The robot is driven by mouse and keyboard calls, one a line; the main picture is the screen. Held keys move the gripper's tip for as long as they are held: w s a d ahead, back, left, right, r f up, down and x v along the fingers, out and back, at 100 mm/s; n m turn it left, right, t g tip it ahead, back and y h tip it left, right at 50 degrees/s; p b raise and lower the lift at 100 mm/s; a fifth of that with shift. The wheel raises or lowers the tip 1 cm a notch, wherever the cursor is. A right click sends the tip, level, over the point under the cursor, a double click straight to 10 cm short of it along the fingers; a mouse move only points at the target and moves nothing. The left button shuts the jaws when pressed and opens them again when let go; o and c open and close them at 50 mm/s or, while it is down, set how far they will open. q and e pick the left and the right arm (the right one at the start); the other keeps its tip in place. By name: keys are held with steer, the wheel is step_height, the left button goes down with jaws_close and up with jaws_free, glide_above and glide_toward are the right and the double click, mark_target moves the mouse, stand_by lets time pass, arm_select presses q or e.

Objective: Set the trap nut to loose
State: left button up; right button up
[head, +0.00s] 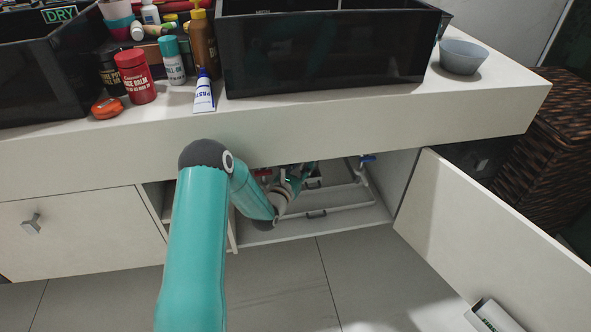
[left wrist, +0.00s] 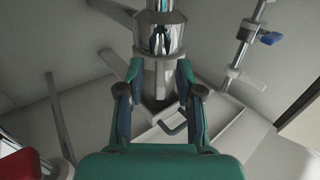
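My left arm reaches from the lower left into the open cabinet under the counter. My left gripper is mostly hidden there in the head view. In the left wrist view its fingers (left wrist: 160,88) are spread, one on each side of a grey section of pipe fitting (left wrist: 158,76). Just above the fingertips is a wide chrome collar (left wrist: 160,40), which looks like the trap nut. I cannot tell whether the fingers touch the fitting, or whether the nut is loose or tight. My right gripper is not in view.
A blue-handled valve (left wrist: 271,38) is on a pipe at the right, and a red part (left wrist: 20,165) is at lower left. The open cabinet door (head: 495,215) stands to the right. Black basins (head: 325,50) and bottles stand on the counter (head: 300,118) above.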

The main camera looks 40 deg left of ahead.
arm_select(q)
steer(key=v, duration=1.1)
steer(key=shift+s, duration=0.4)
steer(key=shift+d, duration=0.1)
